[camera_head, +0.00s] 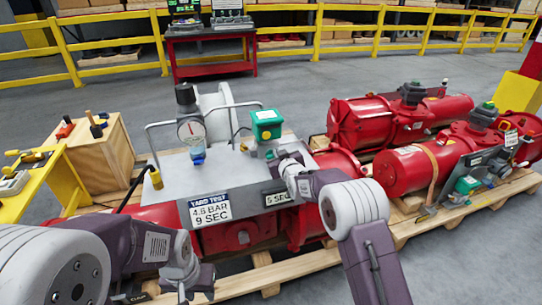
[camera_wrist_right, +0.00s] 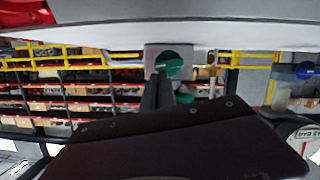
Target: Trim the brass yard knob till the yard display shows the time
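The grey test panel (camera_head: 160,200) sits on a red actuator. Its yard display (camera_head: 278,197) seems to read "5 SEC", partly hidden by my right arm. The yard test label (camera_head: 209,207) reads 4.8 BAR, 9 SEC. A small brass-coloured part (camera_head: 243,147), perhaps the yard knob, stands left of the green box (camera_head: 266,122); a brass fitting (camera_wrist_right: 212,65) also shows in the right wrist view, beside a green knob (camera_wrist_right: 168,66). My right gripper (camera_head: 281,160) is near the green box, its fingertips unclear. My left gripper (camera_head: 192,284) is low before the panel, its fingers unclear.
A gauge (camera_head: 190,131) with a blue knob (camera_head: 197,154) stands at the panel's back left. A yellow-tipped black hose (camera_head: 156,178) is at its left edge. More red actuators (camera_head: 400,170) lie on the pallet to the right. A wooden crate (camera_head: 110,160) stands left.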

